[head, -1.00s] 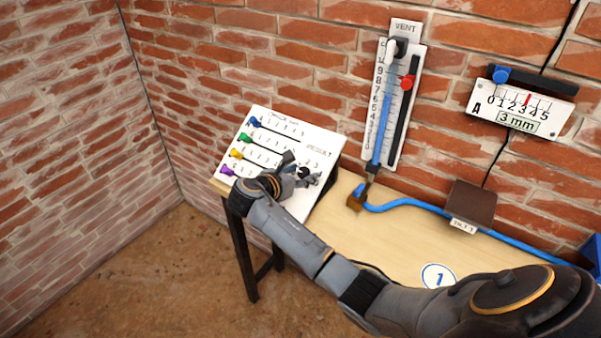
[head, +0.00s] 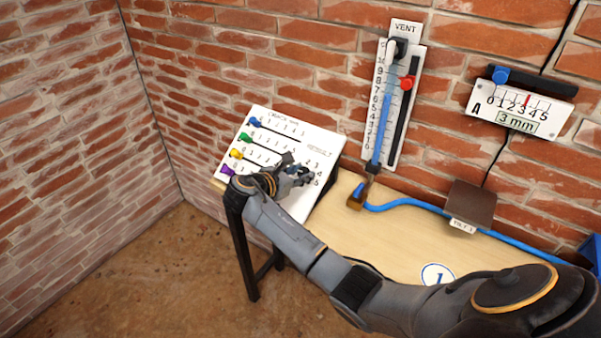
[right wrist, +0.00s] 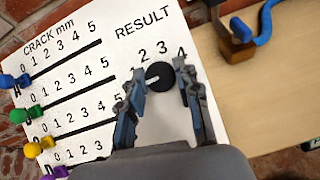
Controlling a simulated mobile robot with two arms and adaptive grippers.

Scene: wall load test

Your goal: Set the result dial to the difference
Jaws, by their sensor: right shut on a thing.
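The result dial (right wrist: 159,75) is a black round knob under the word RESULT on a white sloping board (right wrist: 100,85), with printed numbers around it. My right gripper (right wrist: 160,74) is shut on it, one finger on each side, in the right wrist view. Its pointer direction cannot be made out. In the head view my right gripper (head: 303,174) covers most of the dial. The board (head: 268,118) also carries CRACK mm scales with blue (right wrist: 14,82), green (right wrist: 24,114), yellow (right wrist: 38,147) and purple (right wrist: 57,172) sliders, all at their left ends. My left gripper is out of view.
The board stands at the left end of a wooden table (head: 405,240). A VENT gauge (head: 385,100) with a blue tube and red slider hangs behind. Gauge A (head: 520,108) on the wall reads 3 mm. A brown tilt plate (head: 472,203) is at the right.

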